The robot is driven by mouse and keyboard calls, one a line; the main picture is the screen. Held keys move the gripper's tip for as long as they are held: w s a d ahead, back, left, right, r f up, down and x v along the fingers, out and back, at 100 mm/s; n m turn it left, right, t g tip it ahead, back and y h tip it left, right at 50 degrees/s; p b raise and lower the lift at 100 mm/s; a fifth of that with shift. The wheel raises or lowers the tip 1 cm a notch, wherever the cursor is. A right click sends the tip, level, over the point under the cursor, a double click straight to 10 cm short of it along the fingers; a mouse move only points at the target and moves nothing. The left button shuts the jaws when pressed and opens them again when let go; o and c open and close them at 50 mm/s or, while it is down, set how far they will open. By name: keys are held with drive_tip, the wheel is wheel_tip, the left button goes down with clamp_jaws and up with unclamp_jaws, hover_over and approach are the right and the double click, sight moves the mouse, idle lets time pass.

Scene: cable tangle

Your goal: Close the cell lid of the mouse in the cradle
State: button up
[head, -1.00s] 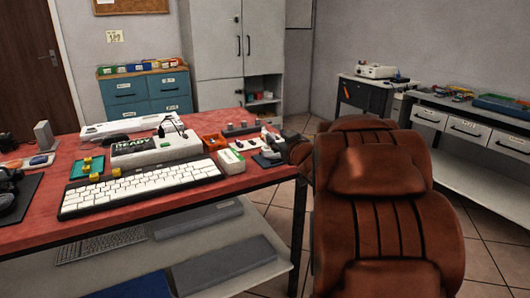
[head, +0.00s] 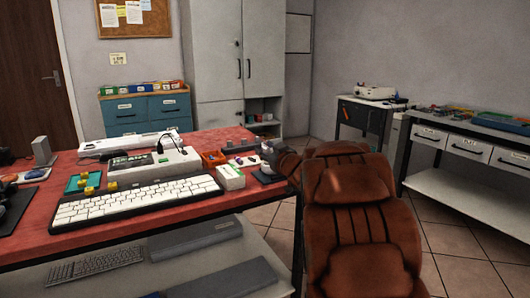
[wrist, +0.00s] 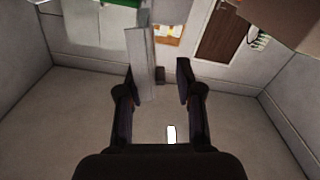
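My gripper (wrist: 156,85) shows in the wrist view with its two dark fingers apart and nothing held between them. It points at walls and a door, well away from the table's things. In the head view a small dark stand with a grey piece (head: 268,158) is at the right end of the red table; it may be the cradle with the mouse, but it is too small to tell. A cell lid cannot be made out. The gripper is not seen in the head view.
A brown chair (head: 362,235) stands close at the table's right. Tiled floor is free farther right.

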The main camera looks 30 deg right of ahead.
drive_tip(key=shift+w, duration=0.45)
drive_tip(key=shift+c, duration=0.4)
clamp_jaws()
